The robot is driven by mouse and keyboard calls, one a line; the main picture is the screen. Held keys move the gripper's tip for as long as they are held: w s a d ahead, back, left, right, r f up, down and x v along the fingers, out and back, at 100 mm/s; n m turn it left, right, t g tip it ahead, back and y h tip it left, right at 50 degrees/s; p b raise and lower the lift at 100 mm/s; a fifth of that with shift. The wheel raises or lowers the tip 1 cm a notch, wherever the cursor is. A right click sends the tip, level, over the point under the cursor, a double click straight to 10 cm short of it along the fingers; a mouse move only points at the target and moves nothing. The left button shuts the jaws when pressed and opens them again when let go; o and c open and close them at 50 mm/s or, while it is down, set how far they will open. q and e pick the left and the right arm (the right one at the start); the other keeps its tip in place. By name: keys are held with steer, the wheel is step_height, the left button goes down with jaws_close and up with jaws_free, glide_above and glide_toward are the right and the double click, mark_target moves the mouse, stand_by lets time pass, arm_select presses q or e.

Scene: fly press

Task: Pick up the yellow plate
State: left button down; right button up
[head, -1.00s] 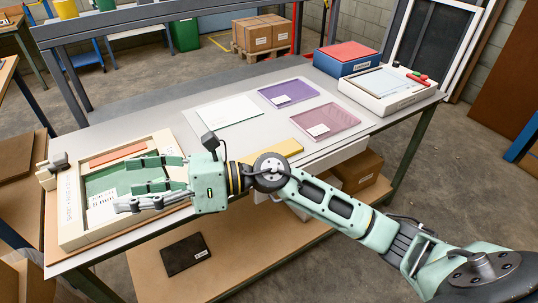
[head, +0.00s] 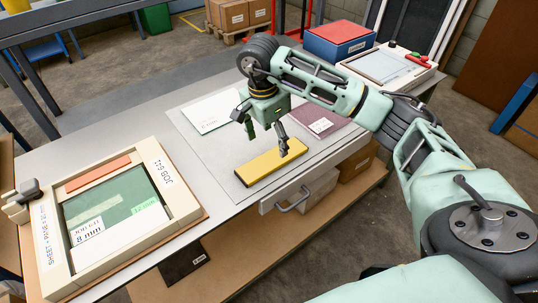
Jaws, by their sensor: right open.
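The yellow plate (head: 268,167) is a long flat bar lying on the grey mat near the front edge of the table, above the drawer. My right gripper (head: 267,143) points down just above and behind the plate, its fingers apart and nothing between them. One finger overlaps the plate's right half in the picture; I cannot tell whether it touches. My left gripper is not in the picture.
A cream tray (head: 186,207) with green and orange sheets stands at the left. A white sheet (head: 205,112) and a purple plate (head: 312,120) lie on the mat (head: 222,155). A drawer handle (head: 294,201) juts from the front. A blue-red box (head: 340,42) stands behind.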

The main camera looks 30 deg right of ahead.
mark_target(273, 158)
steer(key=f, duration=0.2)
steer(key=f+p, duration=0.1)
steer(key=shift+s, duration=0.25)
step_height(273, 158, down, 2)
steer(key=shift+w+d+f+p, duration=0.1)
steer(key=shift+f+p, duration=0.1)
steer(key=shift+p, duration=0.1)
steer(key=shift+f, duration=0.4)
steer(key=c, duration=0.9)
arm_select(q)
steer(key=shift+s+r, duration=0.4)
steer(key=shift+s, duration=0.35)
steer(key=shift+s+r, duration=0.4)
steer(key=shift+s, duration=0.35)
arm_select(e)
steer(key=c, duration=0.5)
